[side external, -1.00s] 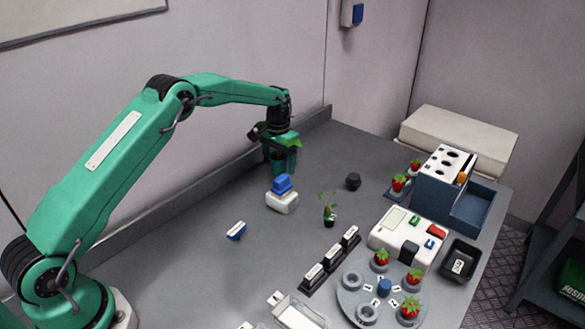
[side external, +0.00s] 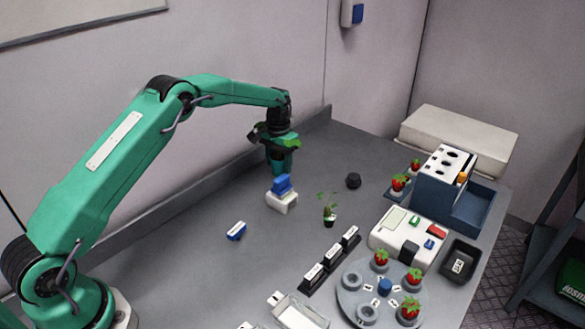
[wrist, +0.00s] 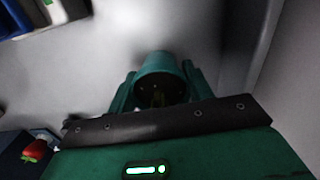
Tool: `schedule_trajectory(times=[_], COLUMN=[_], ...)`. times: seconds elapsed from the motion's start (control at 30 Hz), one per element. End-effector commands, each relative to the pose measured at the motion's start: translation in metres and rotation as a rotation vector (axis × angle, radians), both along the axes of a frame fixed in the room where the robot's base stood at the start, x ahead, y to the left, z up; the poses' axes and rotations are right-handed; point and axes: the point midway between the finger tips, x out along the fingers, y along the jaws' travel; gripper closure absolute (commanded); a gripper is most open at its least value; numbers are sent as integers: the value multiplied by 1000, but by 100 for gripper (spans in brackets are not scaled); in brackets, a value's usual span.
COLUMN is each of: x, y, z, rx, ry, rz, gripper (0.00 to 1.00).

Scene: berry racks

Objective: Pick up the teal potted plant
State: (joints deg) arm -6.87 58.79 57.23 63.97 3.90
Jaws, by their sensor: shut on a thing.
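The teal potted plant (wrist: 160,72) shows in the wrist view as a teal pot between my two fingers. Its foliage is mostly hidden there. In the side view my gripper (side external: 281,165) points down at the back of the table, and the pot is hard to separate from the similarly coloured fingers. My gripper is shut on the pot. I cannot tell whether the pot touches the table.
A white block with a blue top (side external: 282,200) stands just in front of my gripper. A small seedling in a pot (side external: 329,213) and a dark knob (side external: 353,181) stand to the right.

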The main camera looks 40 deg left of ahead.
Motion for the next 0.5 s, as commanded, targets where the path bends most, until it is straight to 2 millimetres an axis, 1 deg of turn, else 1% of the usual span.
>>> schedule_trajectory(times=[0.17,0.27,0.37,0.5], x=[0,1,1,1], y=[0,0,0,0], z=[3,9,18,37], rx=[0,0,0,0], ry=[-2,-3,-2,-4], rz=[0,0,0,0], gripper=[74,74,74,74])
